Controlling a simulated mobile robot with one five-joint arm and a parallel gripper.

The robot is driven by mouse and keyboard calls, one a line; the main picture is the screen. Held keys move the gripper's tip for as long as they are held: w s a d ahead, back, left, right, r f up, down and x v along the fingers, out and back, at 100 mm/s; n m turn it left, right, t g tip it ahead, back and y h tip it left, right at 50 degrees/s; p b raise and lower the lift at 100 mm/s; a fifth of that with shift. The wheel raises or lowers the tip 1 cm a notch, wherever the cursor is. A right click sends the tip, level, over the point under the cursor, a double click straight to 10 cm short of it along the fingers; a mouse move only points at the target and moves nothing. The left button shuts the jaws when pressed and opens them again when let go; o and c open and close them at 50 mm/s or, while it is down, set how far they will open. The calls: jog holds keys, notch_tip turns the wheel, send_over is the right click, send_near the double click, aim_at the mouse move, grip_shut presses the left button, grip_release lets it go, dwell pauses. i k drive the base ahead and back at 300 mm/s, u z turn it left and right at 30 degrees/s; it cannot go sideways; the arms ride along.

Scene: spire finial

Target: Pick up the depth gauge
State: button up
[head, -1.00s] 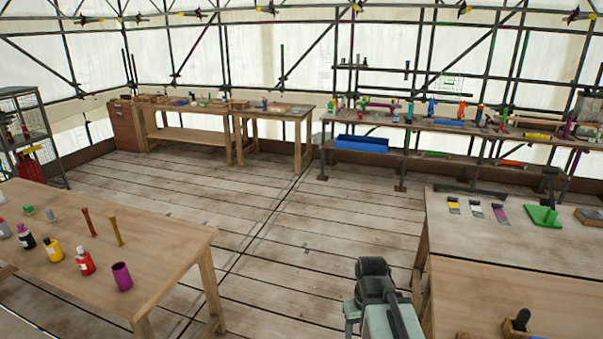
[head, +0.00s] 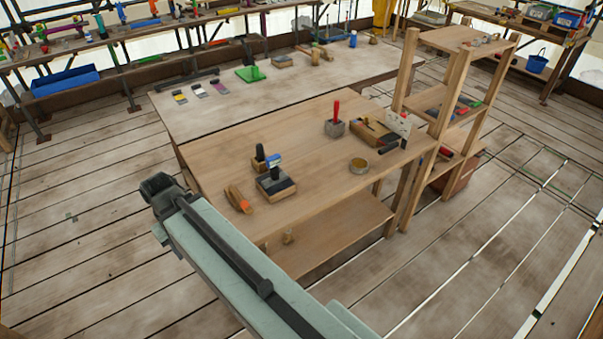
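I cannot make out a depth gauge for sure in this view; several small tools are too small to tell apart. On the near wooden workbench (head: 310,170) lie a wooden tool with an orange part (head: 238,199), a dark block with a blue-topped piece (head: 275,178), a grey block holding a red-handled tool (head: 335,122), a round tan ring (head: 359,165) and a wooden box (head: 375,132). My arm reaches in from the bottom towards the left of the bench. My gripper's fingers are not in view.
A paler table (head: 200,122) behind holds a green piece (head: 250,74) and several coloured cards. A wooden shelf unit (head: 448,85) stands at the bench's right end. A blue bin (head: 65,82) sits at the far left. Plank floor is clear at left and right.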

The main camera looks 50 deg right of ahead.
aim_at(273, 162)
jog(key=z, duration=0.3)
jog(key=k, duration=0.95)
jog(key=z, duration=0.7)
jog(key=i, duration=0.95)
jog(key=u, duration=0.1)
